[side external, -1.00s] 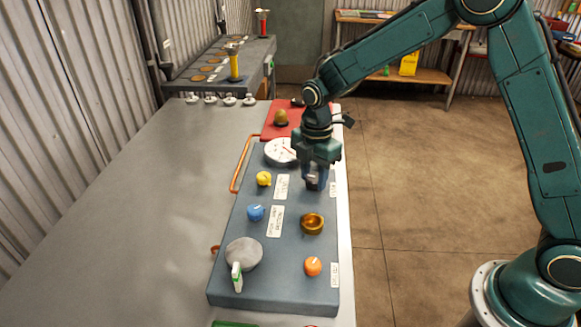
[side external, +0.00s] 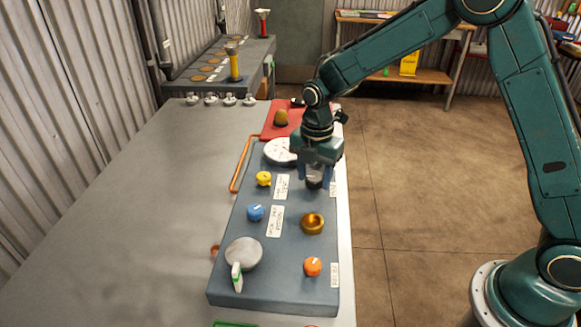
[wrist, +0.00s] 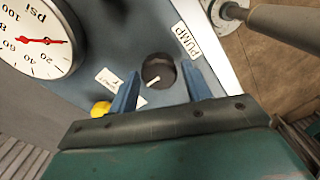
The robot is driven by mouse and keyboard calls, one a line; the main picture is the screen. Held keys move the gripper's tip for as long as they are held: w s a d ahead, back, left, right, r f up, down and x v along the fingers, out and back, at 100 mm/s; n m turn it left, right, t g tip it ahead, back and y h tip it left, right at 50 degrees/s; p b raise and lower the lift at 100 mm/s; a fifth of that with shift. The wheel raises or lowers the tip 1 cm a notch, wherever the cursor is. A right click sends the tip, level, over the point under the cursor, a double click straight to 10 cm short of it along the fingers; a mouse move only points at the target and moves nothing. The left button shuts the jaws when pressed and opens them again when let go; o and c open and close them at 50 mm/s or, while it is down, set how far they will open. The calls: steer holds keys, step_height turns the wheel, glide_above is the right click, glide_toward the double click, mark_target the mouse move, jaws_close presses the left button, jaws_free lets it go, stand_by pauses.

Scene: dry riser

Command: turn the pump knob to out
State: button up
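The pump knob (wrist: 158,70) is a dark round knob with a white pointer mark, beside a label (wrist: 187,42) reading PUMP. The pointer's direction against any "out" mark cannot be told. In the side external view the dark knob (side external: 314,183) shows on the blue-grey panel, partly hidden under my gripper (side external: 315,177). In the wrist view my gripper (wrist: 161,85) is open, with one blue finger on each side of the knob. I see gaps between the fingers and the knob.
A white pressure gauge (wrist: 35,38) lies near the knob. The panel also carries a yellow knob (side external: 263,179), a blue knob (side external: 255,212), a brass cup-shaped part (side external: 312,223), an orange knob (side external: 313,266) and a grey disc with a green-and-white handle (side external: 243,252). The grey bench (side external: 150,220) at left is clear.

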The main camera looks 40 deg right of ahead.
mark_target(314, 177)
steer(key=shift+o, duration=0.7)
steer(key=shift+r, duration=0.1)
step_height(314, 177, up, 14)
stand_by(0.3)
steer(key=s+d+r+m+t, duration=0.1)
steer(key=s+d+r+m, duration=0.1)
steer(key=s+r+m, duration=0.4)
steer(key=s+d+r+m+t, duration=0.2)
steer(key=s+m, duration=0.2)
steer(key=s, duration=0.3)
steer(key=s+d+f+m+t, duration=0.2)
steer(key=s+m, duration=0.9)
steer(key=s, duration=0.4)
steer(key=shift+d+f+m+t, duration=0.2)
steer(key=shift+d+m+t, duration=0.1)
steer(key=shift+m, duration=0.1)
